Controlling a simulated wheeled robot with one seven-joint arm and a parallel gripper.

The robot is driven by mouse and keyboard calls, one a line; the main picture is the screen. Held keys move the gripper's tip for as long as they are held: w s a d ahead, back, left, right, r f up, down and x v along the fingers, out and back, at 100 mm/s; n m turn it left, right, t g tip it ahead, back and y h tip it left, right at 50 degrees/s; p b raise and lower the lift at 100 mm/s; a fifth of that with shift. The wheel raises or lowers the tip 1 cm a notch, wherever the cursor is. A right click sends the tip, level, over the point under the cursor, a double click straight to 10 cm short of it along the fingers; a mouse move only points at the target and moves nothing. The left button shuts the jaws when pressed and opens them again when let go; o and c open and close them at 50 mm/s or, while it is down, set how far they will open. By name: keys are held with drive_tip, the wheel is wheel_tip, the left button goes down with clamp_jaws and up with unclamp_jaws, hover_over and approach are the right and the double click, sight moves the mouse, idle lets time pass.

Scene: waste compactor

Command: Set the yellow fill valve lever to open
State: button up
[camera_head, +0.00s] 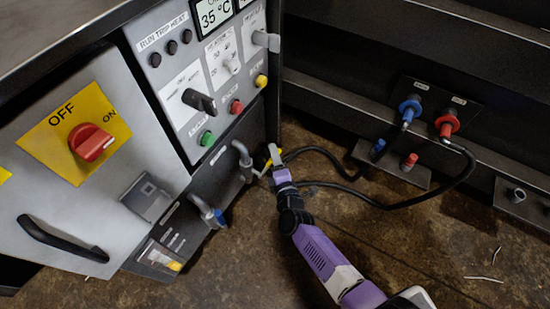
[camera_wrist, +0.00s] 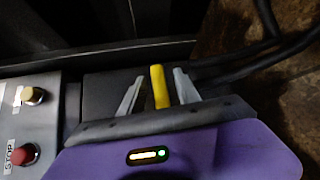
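The yellow fill valve lever (camera_wrist: 160,88) stands between the two grey fingers of my gripper (camera_wrist: 158,92) in the wrist view. Dark gaps show on both sides of it, so the fingers are open around it and not clamped. In the head view only a small yellow part of the lever (camera_head: 268,164) shows at the lower right of the cabinet. My gripper (camera_head: 267,163) is at it there, reaching from the lower right. The lever's pivot and valve body are mostly hidden, and I cannot tell its set position.
A grey bent pipe (camera_head: 243,158) is just left of my gripper. A blue-handled valve (camera_head: 213,215) sits lower left. The control panel (camera_head: 222,72) rises above. Black hoses (camera_head: 345,172) run right to blue (camera_head: 410,108) and red (camera_head: 447,123) fittings. The floor at lower right is mostly clear.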

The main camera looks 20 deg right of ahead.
clamp_jaws()
idle(1.5)
